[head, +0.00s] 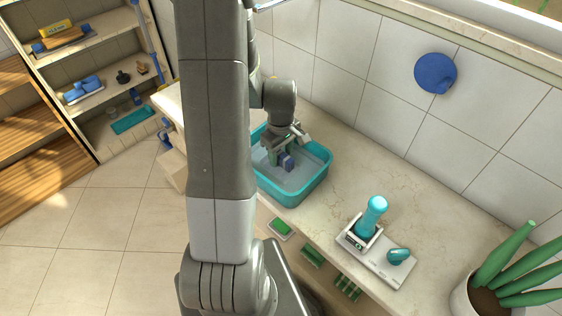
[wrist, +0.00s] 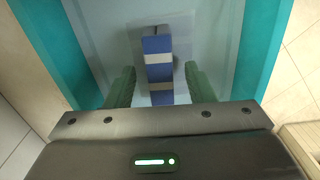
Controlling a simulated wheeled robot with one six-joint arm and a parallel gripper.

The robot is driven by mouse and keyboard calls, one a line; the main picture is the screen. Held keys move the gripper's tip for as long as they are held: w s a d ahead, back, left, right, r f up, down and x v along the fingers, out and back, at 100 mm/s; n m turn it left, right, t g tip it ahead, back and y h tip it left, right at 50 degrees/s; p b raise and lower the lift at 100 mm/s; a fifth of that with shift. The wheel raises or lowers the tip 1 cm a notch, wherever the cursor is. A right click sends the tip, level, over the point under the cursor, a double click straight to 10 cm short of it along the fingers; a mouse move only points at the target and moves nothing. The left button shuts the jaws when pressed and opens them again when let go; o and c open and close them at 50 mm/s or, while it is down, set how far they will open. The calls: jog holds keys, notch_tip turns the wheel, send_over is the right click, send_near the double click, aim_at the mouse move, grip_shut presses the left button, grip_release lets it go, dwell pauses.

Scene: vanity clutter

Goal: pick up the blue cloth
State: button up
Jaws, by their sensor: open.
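In the wrist view my gripper (wrist: 160,82) is open, with one green finger on each side of the striped item. Gaps show between the item and both fingers. The item's near end is hidden by the gripper body.
A potted plant (head: 490,290) is at the lower right. A round blue disc (head: 435,73) is on the tiled wall. Shelves with blue items stand at the left. The counter's middle is clear.

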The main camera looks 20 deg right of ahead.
jog(key=shift+f, duration=0.4)
jog(key=c, duration=1.1)
jog(key=shift+o, duration=0.2)
jog(key=shift+r, duration=0.15)
